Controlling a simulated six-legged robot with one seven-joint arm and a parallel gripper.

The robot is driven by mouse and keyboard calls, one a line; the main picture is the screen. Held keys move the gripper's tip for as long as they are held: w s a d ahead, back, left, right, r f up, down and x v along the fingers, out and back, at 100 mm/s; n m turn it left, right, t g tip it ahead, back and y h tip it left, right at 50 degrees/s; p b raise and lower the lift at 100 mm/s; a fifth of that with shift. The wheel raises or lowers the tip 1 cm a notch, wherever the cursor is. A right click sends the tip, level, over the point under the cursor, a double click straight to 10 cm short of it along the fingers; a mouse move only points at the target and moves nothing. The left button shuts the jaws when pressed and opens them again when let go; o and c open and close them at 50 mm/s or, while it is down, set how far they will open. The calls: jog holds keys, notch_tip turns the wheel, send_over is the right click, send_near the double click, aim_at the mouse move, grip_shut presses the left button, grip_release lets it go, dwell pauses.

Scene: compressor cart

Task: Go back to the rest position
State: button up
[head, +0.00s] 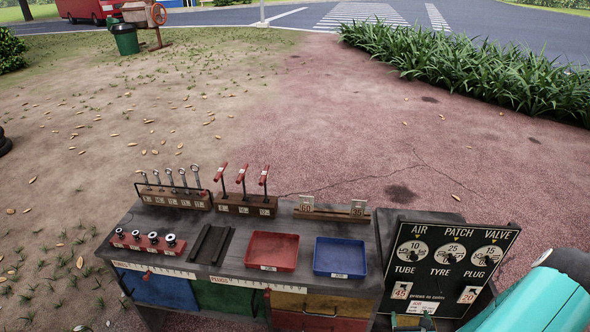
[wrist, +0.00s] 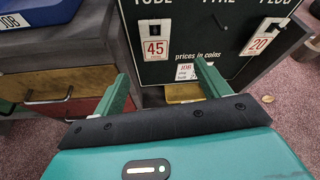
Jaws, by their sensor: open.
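My gripper (head: 413,322) shows at the bottom edge of the head view, in front of the lower part of the black price board (head: 405,245). In the wrist view my gripper (wrist: 163,72) has its two green fingers spread apart with nothing held between them. The price board (wrist: 225,35) stands beyond the fingertips, with hanging number cards 45 (wrist: 154,50) and 20 (wrist: 259,45). A small white card (wrist: 187,72) and a yellow surface below it show between the fingers. I cannot tell whether the fingers touch the board.
The dark cart top (head: 222,250) holds a red tray (head: 272,251), a blue tray (head: 340,257), red-handled tools (head: 241,178) in a rack, a rack of metal tools (head: 171,180), and several red-based knobs. Drawers face the front. Open ground lies behind; grass plants (head: 470,70) stand far right.

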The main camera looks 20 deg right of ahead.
jog(key=w+a+r+n+g+y, duration=0.1)
jog(key=w+a+r+n, duration=0.35)
jog(key=r+n, duration=0.35)
jog(key=w+a+r+n+g+y, duration=0.1)
jog(key=w+a+r+n+y, duration=0.15)
jog(key=w+r+n, duration=0.4)
jog(key=w+a+r+n+g+y, duration=0.15)
jog(key=w+a+r+n, duration=0.25)
jog(key=r+n, duration=0.5)
jog(key=s+a+r+n+g, duration=0.1)
jog(key=s+a+r+n, duration=0.3)
jog(key=a+r+n, duration=0.7)
jog(key=s+a+r+n+y, duration=0.1)
jog(key=s+a+r+n, duration=0.2)
jog(key=a, duration=0.4)
jog(key=s+a+r+n+y, duration=0.2)
jog(key=s+a+r+n, duration=0.1)
jog(key=s+a, duration=0.3)
jog(key=shift+s+a+r+g, duration=0.3)
jog(key=shift+a+r+g, duration=0.1)
jog(key=shift+r+g, duration=0.1)
jog(key=shift+d, duration=0.1)
